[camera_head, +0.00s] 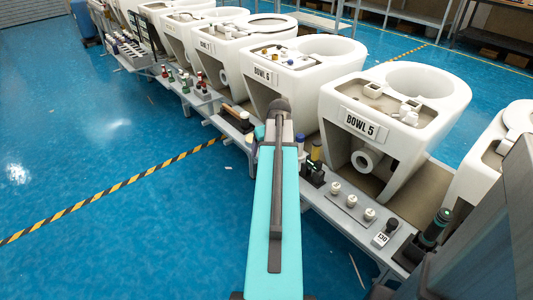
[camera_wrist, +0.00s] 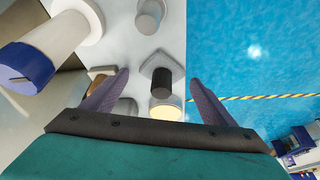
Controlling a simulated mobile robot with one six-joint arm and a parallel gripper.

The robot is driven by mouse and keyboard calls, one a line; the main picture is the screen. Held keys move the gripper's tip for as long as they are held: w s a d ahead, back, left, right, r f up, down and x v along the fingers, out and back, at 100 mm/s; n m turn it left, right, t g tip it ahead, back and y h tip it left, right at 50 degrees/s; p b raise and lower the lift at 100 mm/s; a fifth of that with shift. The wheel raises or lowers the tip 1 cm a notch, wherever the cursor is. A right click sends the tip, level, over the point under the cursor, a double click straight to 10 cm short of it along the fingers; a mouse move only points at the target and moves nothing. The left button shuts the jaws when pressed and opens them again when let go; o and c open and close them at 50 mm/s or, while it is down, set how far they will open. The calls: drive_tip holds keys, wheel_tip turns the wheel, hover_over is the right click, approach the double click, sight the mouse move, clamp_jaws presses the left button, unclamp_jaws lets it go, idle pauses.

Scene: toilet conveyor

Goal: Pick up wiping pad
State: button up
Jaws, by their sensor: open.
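In the wrist view, my gripper (camera_wrist: 157,98) is open, with one dark finger on each side and nothing held between them. Below it on the pale shelf is a dark cylinder on a grey square base (camera_wrist: 160,82). A round piece with a pale yellow top (camera_wrist: 166,110) is beside it, nearer the gripper. I cannot tell for sure which piece is the wiping pad. A brown piece is partly hidden behind the left finger. In the head view, my teal arm reaches over the shelf, and its fingers cannot be made out.
A large white cylinder with a blue end (camera_wrist: 28,66) lies at the wrist view's left. A grey knob (camera_wrist: 150,15) stands farther up. The head view shows Bowl 5 (camera_head: 340,148) and Bowl 6 (camera_head: 250,95) along the low shelf (camera_head: 335,215). Blue floor (camera_head: 110,230) is open at left.

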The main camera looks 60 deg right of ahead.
drive_tip(key=shift+c, duration=0.4)
drive_tip(key=c, duration=1.1)
drive_tip(key=shift+r, duration=0.15)
drive_tip(key=shift+r+p, duration=0.55)
drive_tip(key=shift+r, duration=4.3)
drive_tip(key=shift+w+a, duration=0.1)
drive_tip(key=shift+w, duration=0.05)
drive_tip(key=shift+c, duration=0.2)
